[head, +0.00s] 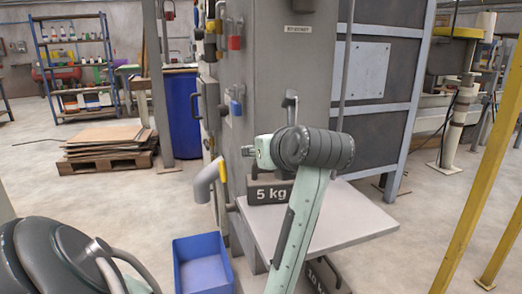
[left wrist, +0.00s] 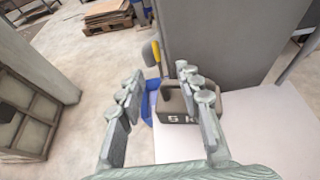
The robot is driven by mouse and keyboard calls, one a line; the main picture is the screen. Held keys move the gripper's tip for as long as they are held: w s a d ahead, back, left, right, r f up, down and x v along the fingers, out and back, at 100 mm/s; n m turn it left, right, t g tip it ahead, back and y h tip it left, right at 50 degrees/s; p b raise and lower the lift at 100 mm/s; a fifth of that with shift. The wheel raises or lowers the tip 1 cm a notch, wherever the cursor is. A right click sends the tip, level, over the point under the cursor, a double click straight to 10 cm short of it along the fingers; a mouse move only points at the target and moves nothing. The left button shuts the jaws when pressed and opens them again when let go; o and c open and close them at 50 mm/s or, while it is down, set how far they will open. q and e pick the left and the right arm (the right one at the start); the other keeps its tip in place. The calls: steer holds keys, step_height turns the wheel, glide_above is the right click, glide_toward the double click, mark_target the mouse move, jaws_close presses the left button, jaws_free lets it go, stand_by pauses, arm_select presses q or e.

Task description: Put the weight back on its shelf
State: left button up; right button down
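A dark grey weight marked 5 kg (head: 266,193) stands on the white platform (head: 352,212) at the machine's front, near its left edge. In the left wrist view the weight (left wrist: 173,105) and its handle show beyond the fingers, partly hidden by the right finger. My left gripper (left wrist: 161,84) is open and empty, pointing toward the weight but apart from it. Another dark weight, marked 10 kg (head: 318,277), sits lower, below the platform, partly hidden. My right gripper is not visible.
A blue bin (head: 202,268) stands on the floor left of the platform. A grey spout (head: 207,182) with a yellow part juts from the machine (head: 270,75) above it. Yellow posts (head: 474,195) stand at the right. The platform's right part looks clear.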

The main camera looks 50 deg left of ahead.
arm_select(q)
steer(key=o, duration=0.9)
